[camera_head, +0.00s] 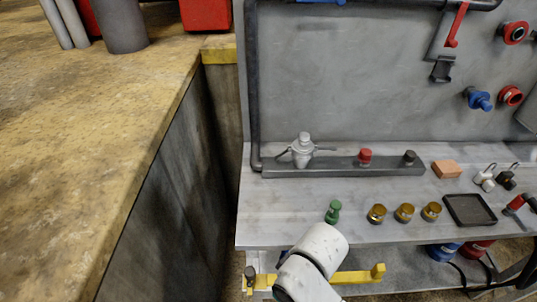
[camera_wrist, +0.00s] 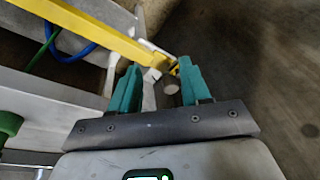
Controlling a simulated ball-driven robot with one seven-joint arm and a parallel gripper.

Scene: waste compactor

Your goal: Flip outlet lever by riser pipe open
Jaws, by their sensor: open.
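My gripper (camera_wrist: 160,68) shows in the wrist view with two teal fingers spread apart. A small grey round knob (camera_wrist: 171,86) at the end of a yellow bar (camera_wrist: 95,22) appears between the fingertips; I cannot tell if they touch it. In the head view the yellow bar (camera_head: 345,277) runs along the bench's lower front, with a dark knob (camera_head: 251,272) at its left end. The gripper itself is hidden there behind my white arm. The dark riser pipe (camera_head: 253,90) stands upright at the bench's left. I cannot tell for sure which part is the outlet lever.
The bench (camera_head: 275,215) carries a grey valve-like piece (camera_head: 302,150), a green knob (camera_head: 333,212), several brass knobs and a black tray (camera_head: 469,209). A red lever (camera_head: 457,25) hangs on the back panel. A stained yellow block (camera_head: 95,130) stands close on the left.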

